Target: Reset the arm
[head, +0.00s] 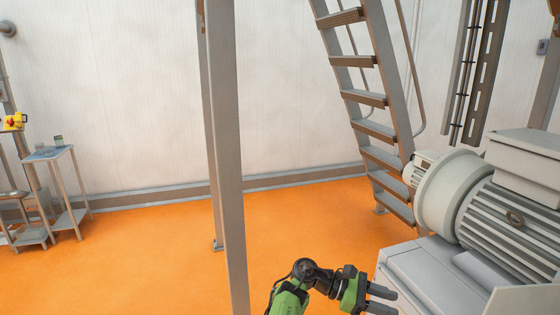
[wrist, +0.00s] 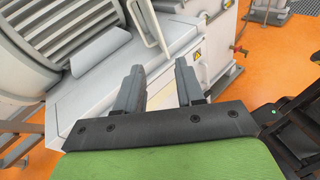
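My arm is green and black and shows at the bottom of the head view. My gripper (head: 382,299) points right, close to the pale grey machine housing (head: 425,277). In the wrist view my gripper (wrist: 160,85) has its two dark fingers apart, with nothing between them. The grey machine housing (wrist: 92,102) lies beyond the fingers. I cannot tell whether a fingertip touches it.
A large grey motor (head: 510,220) stands at the right. A grey post (head: 226,160) rises left of my arm. A metal stair (head: 372,128) stands behind. Small metal tables (head: 50,155) are at the far left. The orange floor (head: 130,265) at left is open.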

